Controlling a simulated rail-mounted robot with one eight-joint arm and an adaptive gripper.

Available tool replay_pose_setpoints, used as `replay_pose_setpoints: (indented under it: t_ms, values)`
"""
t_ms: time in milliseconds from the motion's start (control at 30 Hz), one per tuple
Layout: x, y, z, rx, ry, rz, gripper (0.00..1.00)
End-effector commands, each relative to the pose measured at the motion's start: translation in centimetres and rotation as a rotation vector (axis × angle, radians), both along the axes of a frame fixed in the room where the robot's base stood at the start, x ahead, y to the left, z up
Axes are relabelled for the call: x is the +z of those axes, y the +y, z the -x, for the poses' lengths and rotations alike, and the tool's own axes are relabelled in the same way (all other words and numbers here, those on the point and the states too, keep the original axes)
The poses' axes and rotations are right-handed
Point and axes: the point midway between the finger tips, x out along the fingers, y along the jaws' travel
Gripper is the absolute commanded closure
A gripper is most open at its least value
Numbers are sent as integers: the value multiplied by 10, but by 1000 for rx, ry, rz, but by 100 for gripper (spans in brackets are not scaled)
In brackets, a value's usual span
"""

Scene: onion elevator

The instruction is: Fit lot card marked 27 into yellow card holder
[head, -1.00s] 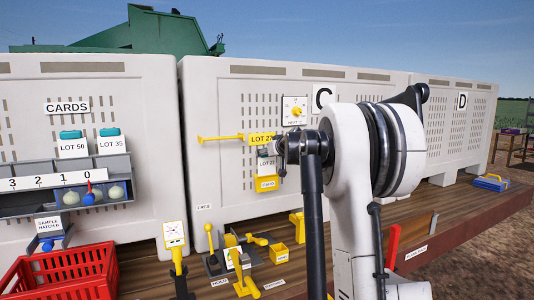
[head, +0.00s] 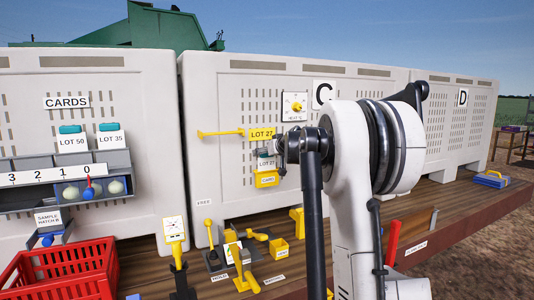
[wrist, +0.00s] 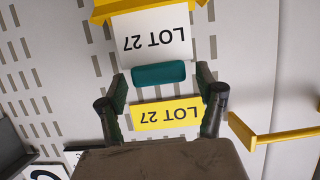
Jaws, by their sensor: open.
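The white lot card marked 27 (wrist: 150,38) has a teal grip (wrist: 158,73) and appears upside down in the wrist view. Its lower end meets the yellow card holder (wrist: 118,8) and seems to sit in it; how deep is cut off there. In the head view the card (head: 265,164) stands upright above the yellow holder (head: 266,180) on bin C. My gripper (wrist: 161,80) is open, its fingers on either side of the teal grip with small gaps. In the head view my gripper (head: 274,150) partly hides the card's top.
A yellow LOT 27 label (head: 261,134) is on the bin just above the card. A yellow bar (head: 220,133) sticks out to its left. Yellow levers (head: 209,235) and a small yellow box (head: 279,248) stand on the deck below. LOT 50 (head: 72,142) and LOT 35 (head: 111,138) cards stand left.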

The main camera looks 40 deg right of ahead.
Motion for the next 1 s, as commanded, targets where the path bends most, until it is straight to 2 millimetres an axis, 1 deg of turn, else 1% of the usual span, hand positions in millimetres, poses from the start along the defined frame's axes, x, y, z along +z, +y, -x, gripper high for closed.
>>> replay_pose_setpoints:
  t_ms: [167,333,467,800,1000]
  values:
    - [1,0,1,0,0,0,32]
    - [5,3,14,0,0,-1,32]
    - [12,8,32,0,1,1,32]
    - [31,22,83,-1,0,0,32]
    - [39,26,103,0,0,0,32]
